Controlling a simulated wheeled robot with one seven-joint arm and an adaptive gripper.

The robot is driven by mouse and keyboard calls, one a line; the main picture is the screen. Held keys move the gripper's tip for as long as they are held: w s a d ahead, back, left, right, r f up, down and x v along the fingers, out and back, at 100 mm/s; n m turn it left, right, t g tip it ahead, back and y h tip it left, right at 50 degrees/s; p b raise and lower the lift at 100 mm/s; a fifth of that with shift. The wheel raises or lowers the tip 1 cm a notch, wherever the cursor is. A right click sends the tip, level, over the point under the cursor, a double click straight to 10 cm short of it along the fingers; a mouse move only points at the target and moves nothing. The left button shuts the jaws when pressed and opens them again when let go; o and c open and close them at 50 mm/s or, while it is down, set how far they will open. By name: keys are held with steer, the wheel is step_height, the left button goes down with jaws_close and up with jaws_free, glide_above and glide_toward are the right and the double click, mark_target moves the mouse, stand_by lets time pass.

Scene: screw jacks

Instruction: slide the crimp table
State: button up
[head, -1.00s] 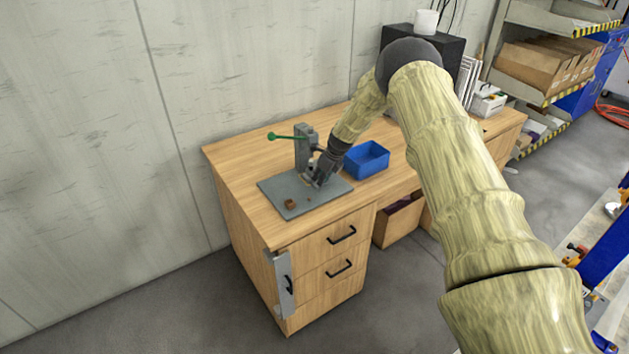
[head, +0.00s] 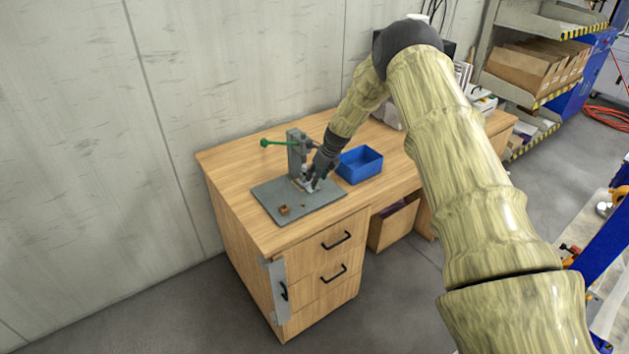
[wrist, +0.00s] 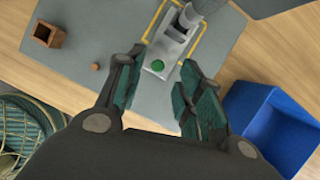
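The crimp press (head: 297,152) is a grey column with a green-knobbed lever, standing on a grey base plate (head: 322,196) on the wooden desk. In the wrist view the crimp table is a small light-grey block with a green dot (wrist: 158,67), below the press ram (wrist: 188,14) and between yellow rails. My gripper (head: 314,183) points down at the front of the press. In the wrist view its fingers (wrist: 159,70) are apart, one on each side of the table's near end. A gap shows on both sides; contact cannot be told. In the head view the gripper partly hides the table.
A blue bin (head: 360,164) stands close to the right of the plate, near the right finger in the wrist view. A small brown open box (wrist: 47,36) and a tiny brown piece (wrist: 96,66) lie on the plate. A wall stands behind the desk (head: 243,215).

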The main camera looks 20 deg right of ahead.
steer(key=v, duration=0.7)
steer(key=shift+r, duration=0.3)
steer(key=shift+s, duration=0.1)
